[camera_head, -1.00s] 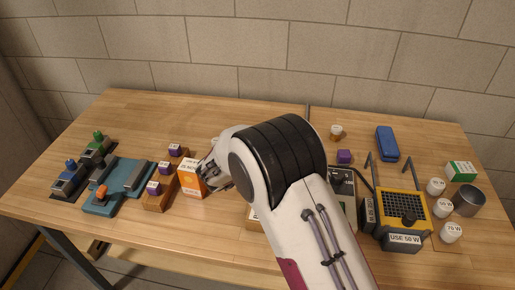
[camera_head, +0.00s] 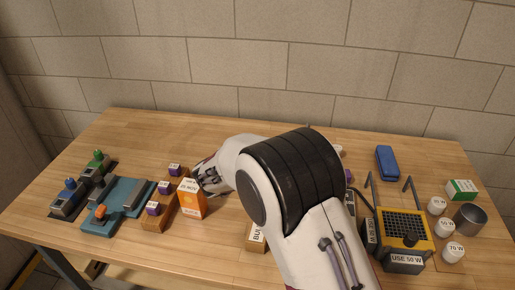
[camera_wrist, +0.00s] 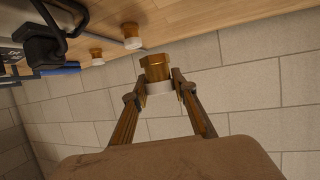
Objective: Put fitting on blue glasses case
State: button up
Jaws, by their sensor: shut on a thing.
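In the wrist view my gripper (camera_wrist: 159,88) is shut on the fitting (camera_wrist: 156,70), a brass-brown piece with a white end. The fitting sits between the two fingertips, with bare wall behind it.
A yellow-topped unit (camera_head: 405,225) with two upright prongs stands in front of the case. White-topped pieces, a metal cup (camera_head: 469,219) and a green-white box (camera_head: 461,189) are at the right. An orange box (camera_head: 192,198) stands left of my arm. Table around the case is clear.

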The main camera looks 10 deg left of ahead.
jog(key=shift+w, duration=0.1)
dwell(0.3)
jog(key=shift+w+d+r+n+y, duration=0.25)
jog(key=shift+d+r+n+y, duration=0.15)
jog(key=shift+d, duration=0.2)
jog(key=s+d+r+n+y, duration=0.1)
jog(key=s+d, duration=0.1)
jog(key=d, duration=1.2)
jog(key=s+d+n+y, duration=0.1)
jog(key=s+d+y, duration=0.15)
jog(key=d, duration=1.15)
jog(key=w+d+r+n, duration=0.1)
jog(key=w+d+r, duration=0.2)
jog(key=w+d, duration=1.1)
jog(key=shift+w+d+n+y, duration=0.3)
jog(key=shift+w+d+y, duration=0.1)
jog(key=shift+w, duration=1.55)
jog(key=shift+f, duration=3.05)
